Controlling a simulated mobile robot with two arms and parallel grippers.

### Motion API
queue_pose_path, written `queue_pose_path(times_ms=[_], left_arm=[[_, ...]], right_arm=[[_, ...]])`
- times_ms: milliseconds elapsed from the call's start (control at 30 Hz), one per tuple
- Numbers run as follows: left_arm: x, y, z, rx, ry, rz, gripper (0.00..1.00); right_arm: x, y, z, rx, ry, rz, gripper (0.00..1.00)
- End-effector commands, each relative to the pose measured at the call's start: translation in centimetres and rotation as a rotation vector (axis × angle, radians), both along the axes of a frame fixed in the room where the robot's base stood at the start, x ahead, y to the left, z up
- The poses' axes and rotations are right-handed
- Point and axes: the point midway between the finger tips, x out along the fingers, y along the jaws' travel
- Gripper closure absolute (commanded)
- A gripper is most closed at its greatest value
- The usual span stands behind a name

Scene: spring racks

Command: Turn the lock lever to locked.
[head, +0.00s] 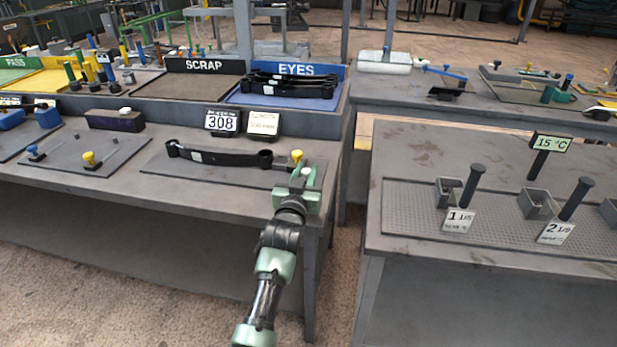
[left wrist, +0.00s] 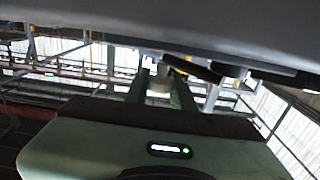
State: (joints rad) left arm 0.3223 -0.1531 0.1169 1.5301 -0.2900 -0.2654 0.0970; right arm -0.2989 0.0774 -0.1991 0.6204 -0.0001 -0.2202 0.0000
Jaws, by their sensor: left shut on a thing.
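A black bar with two ringed ends (head: 218,157) lies on a grey plate (head: 160,163) at the right end of the left bench. A yellow knob (head: 297,155) stands by its right end. My left gripper (head: 307,174) is at the bench's right edge, just in front of the yellow knob. In the left wrist view its two green fingers (left wrist: 160,88) close on a pale round grip (left wrist: 159,84), which appears to be the lock lever's handle. The fingers hide most of the lever, so its angle cannot be told. My right gripper is not in view.
Signs reading 308 (head: 221,122) and a pale card (head: 262,123) stand behind the plate. A blue EYES tray (head: 330,102) holds black bars. A second bench (head: 410,150) with posts and a 15 °C sign (head: 551,143) stands at right, across a gap.

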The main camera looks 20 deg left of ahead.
Motion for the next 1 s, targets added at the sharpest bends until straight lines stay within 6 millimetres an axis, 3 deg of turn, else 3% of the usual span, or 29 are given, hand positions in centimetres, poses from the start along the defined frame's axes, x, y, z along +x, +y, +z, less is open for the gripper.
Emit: queue_pose_path(times_ms=[333, 367, 433, 767, 1000], left_arm=[[0.1, 0.0, 0.3, -0.002, -0.006, 0.001, 1.0], [0.1, 0.1, 0.3, -0.002, -0.006, 0.001, 0.73], [0.1, 0.1, 0.3, -0.002, -0.006, 0.001, 0.55], [0.0, 0.0, 0.2, -0.002, -0.003, 0.001, 0.55], [-2.9, -0.4, 0.0, -0.002, -0.001, 0.001, 0.55]], right_arm=[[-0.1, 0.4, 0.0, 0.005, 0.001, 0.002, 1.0], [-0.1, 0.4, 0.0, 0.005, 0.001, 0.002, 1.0], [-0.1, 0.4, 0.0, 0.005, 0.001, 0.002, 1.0], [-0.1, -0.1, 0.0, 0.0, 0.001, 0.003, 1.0], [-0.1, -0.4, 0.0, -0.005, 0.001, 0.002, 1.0]])
